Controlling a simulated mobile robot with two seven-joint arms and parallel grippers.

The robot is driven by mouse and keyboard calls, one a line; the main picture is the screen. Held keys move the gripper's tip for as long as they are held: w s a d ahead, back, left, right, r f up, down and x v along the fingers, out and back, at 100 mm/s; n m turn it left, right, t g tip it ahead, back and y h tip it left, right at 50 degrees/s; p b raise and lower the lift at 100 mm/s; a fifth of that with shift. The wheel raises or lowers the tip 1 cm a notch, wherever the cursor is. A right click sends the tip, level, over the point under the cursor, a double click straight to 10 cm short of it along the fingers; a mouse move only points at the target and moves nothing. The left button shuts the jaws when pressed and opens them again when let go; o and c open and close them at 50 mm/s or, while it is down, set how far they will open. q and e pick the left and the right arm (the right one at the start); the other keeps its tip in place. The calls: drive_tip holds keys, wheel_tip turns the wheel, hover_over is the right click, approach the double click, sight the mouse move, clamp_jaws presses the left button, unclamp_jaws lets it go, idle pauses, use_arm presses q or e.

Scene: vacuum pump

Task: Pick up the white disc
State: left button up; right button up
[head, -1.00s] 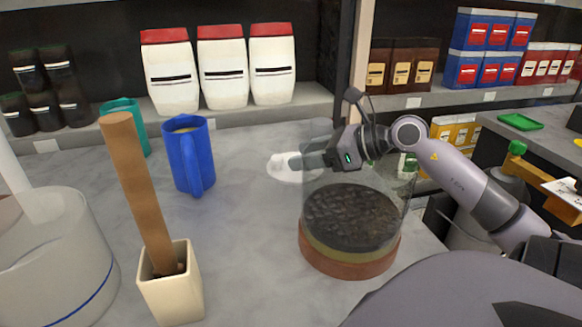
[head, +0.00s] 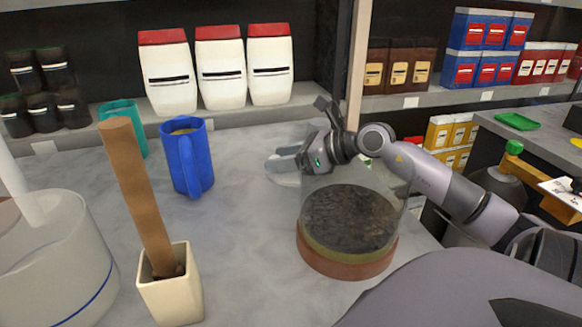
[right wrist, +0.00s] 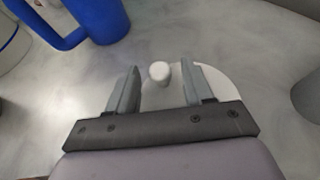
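The white disc (right wrist: 215,85) lies flat on the grey counter, with a small white knob (right wrist: 160,72) standing up from it. In the head view the disc (head: 284,180) is mostly hidden behind my right gripper (head: 276,158). In the right wrist view my right gripper (right wrist: 158,85) is open, its two fingers apart with the knob between them and slightly ahead. Clear space shows between the knob and each finger. I cannot tell the gripper's exact height over the disc. My left gripper is not in view.
A glass chamber with dark granules (head: 349,218) stands right of the disc, close to my right arm. A blue mug (head: 188,160) and a teal mug (head: 122,112) stand to the left. A cream pot (head: 170,290) holds a brown stick. Shelves rise behind.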

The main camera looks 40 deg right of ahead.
clamp_jaws()
drive_tip(key=shift+r, duration=0.15)
